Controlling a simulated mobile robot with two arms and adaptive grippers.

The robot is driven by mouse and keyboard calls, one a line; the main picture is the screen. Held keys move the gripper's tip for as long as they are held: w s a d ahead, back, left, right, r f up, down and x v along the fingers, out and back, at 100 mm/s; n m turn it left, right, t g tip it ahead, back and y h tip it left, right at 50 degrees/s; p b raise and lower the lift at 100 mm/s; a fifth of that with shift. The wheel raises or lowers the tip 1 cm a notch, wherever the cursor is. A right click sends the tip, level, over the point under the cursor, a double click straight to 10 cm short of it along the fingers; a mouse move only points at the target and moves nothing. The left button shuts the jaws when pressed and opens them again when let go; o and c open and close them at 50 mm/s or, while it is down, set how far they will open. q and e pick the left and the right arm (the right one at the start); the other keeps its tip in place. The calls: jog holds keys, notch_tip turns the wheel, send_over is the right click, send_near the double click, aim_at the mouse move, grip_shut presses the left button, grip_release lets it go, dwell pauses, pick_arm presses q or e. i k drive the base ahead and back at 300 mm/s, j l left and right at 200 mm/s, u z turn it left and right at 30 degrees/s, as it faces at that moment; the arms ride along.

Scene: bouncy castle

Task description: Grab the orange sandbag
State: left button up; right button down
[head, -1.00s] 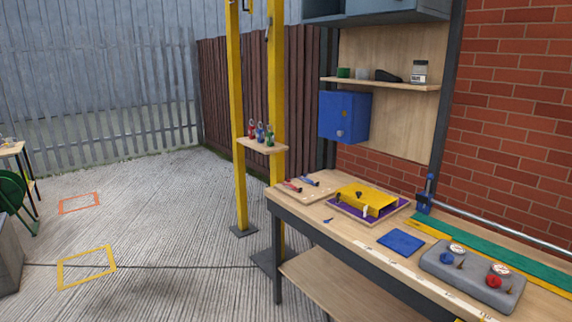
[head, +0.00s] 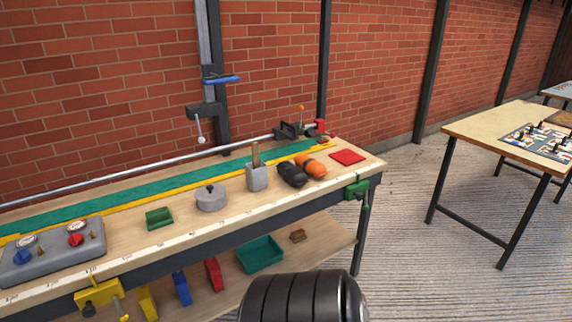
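The orange sandbag (head: 312,166) lies on the workbench (head: 232,207) near its right end. It has a dark band across it. A black bag of similar shape (head: 292,174) lies close on its left. A red flat square (head: 347,157) lies to its right. Neither of my grippers shows in the head view. A black ribbed part at the bottom centre looks like one of my own arm links, below and in front of the bench.
A grey block with a wooden handle (head: 256,177), a round grey weight (head: 211,198) and a green block (head: 159,218) stand left of the bags. A green clamp (head: 358,190) grips the bench's right end. Another table (head: 500,129) stands to the right, with open floor between.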

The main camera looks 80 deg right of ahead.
aim_at(310, 166)
jog(key=z, duration=2.8)
jog(key=i+j+z, duration=0.2)
jog(key=i+j, duration=0.1)
